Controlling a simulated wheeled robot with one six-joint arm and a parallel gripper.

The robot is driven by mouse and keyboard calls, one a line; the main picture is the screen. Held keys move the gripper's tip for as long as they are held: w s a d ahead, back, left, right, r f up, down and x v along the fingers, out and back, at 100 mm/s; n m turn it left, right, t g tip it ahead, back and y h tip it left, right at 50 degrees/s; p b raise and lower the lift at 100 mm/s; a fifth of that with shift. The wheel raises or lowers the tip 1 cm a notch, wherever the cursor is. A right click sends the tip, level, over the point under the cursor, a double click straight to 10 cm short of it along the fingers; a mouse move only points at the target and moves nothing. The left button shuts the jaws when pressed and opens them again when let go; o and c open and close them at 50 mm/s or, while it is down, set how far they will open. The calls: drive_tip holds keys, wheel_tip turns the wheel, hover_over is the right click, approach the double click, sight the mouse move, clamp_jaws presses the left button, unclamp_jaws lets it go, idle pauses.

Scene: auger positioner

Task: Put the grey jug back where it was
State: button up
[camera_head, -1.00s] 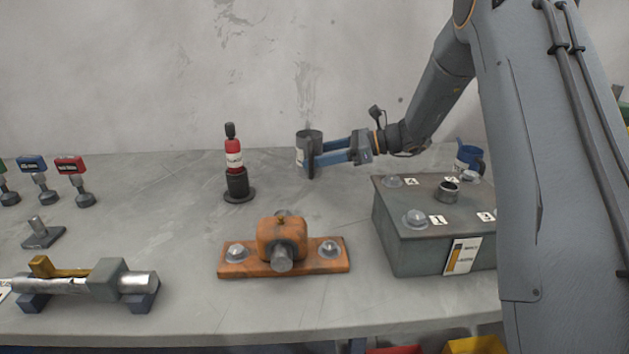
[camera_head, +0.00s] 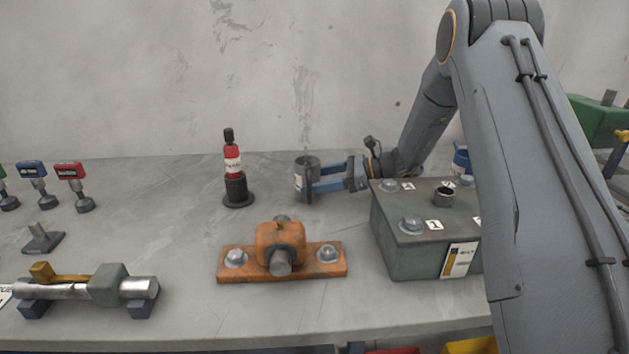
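The grey jug (camera_head: 301,182), a small dark grey cylinder with a pale label, is upright at the back of the bench, right of the red bottle. My gripper (camera_head: 312,180) reaches in from the right with its blue fingers level at the jug. The fingers appear closed around the jug's right side, where its handle is. The jug's base looks at or very near the bench top; I cannot tell whether it touches. The far finger is partly hidden.
A red bottle on a black stand (camera_head: 234,170) is to the left. An orange bearing block (camera_head: 281,250) sits in front. A grey box with bolts (camera_head: 411,250) and a blue jug (camera_head: 461,160) are to the right. Bench (camera_head: 180,230) between bottle and shaft is clear.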

drive_tip(key=shift+o, duration=1)
drive_tip(key=shift+r, duration=0.1)
drive_tip(key=shift+r, duration=0.15)
drive_tip(key=b+v, duration=0.1)
drive_tip(key=v, duration=0.6)
drive_tip(key=shift+d, duration=0.25)
